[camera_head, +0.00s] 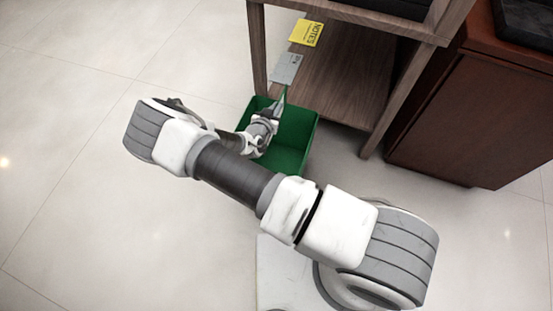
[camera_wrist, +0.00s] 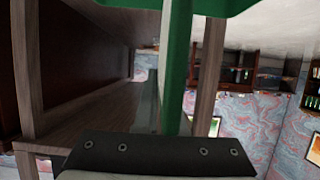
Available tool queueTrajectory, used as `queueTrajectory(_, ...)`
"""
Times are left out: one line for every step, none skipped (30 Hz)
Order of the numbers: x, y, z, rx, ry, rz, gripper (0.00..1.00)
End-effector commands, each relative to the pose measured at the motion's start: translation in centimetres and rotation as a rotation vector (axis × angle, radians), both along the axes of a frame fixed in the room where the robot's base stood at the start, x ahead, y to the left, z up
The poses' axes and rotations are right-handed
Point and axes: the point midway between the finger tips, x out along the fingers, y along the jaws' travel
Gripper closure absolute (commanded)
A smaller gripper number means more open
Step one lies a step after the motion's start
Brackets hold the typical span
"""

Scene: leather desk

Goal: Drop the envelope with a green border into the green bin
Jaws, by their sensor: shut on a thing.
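The green bin (camera_head: 300,132) stands on the floor against the front of the wooden shelf unit. My gripper (camera_head: 277,108) is over the bin's opening, with part of the bin hidden behind my arm. It is shut on the envelope with a green border, which shows as a thin, nearly edge-on sliver (camera_head: 283,96) in the head view. In the wrist view the envelope (camera_wrist: 177,70) is a green upright strip rising from the dark gripper part (camera_wrist: 155,152). Most of the envelope's face is hidden.
A grey card-like item (camera_head: 287,69) and a yellow notes pad (camera_head: 306,33) lie along the left side of the low wooden shelf (camera_head: 345,85). A shelf post stands just behind the bin. A brown cabinet (camera_head: 465,120) is at right. The tiled floor at left is clear.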

Motion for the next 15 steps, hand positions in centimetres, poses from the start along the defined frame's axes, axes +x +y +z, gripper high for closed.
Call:
queueTrajectory(0.0,0.0,-1.0,0.0,-0.001,0.001,1.0)
queueTrajectory(0.0,0.0,-1.3,0.0,-0.001,0.001,1.0)
queueTrajectory(0.0,0.0,-1.6,0.0,-0.001,0.0,1.0)
queueTrajectory(0.0,0.0,-1.8,0.0,-0.001,0.0,1.0)
queueTrajectory(0.0,0.0,-2.0,0.0,-0.001,0.0,1.0)
queueTrajectory(0.0,0.0,-2.1,-0.001,-0.002,0.0,1.0)
queueTrajectory(0.0,0.0,-2.1,0.0,-0.002,0.0,1.0)
queueTrajectory(0.0,0.0,-2.1,0.0,-0.002,0.0,1.0)
queueTrajectory(0.0,0.0,-2.1,0.0,-0.001,0.0,1.0)
queueTrajectory(0.0,0.0,-2.1,0.0,-0.001,0.0,1.0)
queueTrajectory(0.0,0.0,-2.1,0.0,-0.001,0.0,1.0)
queueTrajectory(0.0,0.0,-2.1,0.0,-0.001,0.0,1.0)
queueTrajectory(0.0,0.0,-2.1,0.0,-0.001,0.0,1.0)
queueTrajectory(0.0,0.0,-2.1,0.0,-0.001,0.0,1.0)
queueTrajectory(0.0,0.0,-2.1,0.0,-0.001,0.0,0.88)
